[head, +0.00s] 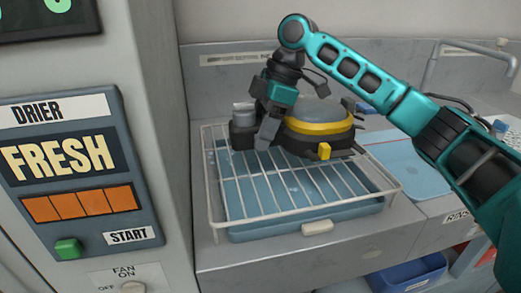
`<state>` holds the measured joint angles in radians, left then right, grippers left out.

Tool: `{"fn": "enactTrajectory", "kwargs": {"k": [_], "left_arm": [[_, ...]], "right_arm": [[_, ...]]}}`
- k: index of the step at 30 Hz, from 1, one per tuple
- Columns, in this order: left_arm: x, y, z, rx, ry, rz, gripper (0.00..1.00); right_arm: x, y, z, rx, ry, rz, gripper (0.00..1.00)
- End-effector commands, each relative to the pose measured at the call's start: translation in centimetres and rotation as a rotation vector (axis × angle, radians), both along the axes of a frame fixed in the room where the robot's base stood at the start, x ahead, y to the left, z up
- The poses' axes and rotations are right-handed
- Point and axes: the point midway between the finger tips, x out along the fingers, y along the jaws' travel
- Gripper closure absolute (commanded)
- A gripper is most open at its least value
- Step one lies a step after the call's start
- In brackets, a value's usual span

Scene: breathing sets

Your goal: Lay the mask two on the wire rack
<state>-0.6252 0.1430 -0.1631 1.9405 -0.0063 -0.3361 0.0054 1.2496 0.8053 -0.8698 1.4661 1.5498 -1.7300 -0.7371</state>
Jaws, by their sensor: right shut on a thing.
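The mask (321,128), with a grey domed face, a yellow band, a black body and a small yellow tab, is at the back right of the wire rack (213,207). I see no number on it. My right gripper (267,136) points down at the mask's left side and is shut on it. The fingers partly hide the mask's left part, where a dark piece with a grey cylinder shows. I cannot tell whether the mask rests on the wires or is just above them. My left gripper is not in view.
The rack stands over a blue tray (245,235) on a grey counter. The rack's front is bare. A drier panel (75,160) stands close on the left. A light blue mat (405,165) and a tap (465,50) are at right. A blue bin (410,272) is below.

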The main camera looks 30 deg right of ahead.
Motion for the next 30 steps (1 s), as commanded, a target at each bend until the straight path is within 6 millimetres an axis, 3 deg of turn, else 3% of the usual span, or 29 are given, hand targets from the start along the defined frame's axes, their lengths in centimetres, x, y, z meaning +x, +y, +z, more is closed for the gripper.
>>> {"fn": "enactTrajectory", "kwargs": {"k": [5, 13, 23, 24, 30], "left_arm": [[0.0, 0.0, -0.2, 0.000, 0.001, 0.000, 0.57], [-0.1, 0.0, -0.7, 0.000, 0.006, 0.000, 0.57], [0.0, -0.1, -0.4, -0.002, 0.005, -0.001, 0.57], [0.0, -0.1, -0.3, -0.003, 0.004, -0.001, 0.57], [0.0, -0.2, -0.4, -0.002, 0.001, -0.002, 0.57]], "right_arm": [[0.0, 0.0, -0.9, 0.001, -0.004, -0.001, 0.84], [0.0, 0.0, -4.4, 0.000, -0.003, 0.000, 0.84], [0.0, 0.0, -4.5, 0.001, -0.004, -0.001, 0.84], [0.0, 0.0, -4.8, 0.001, -0.001, 0.000, 0.35], [0.0, 0.0, -4.8, 0.001, -0.001, 0.000, 0.16]]}}
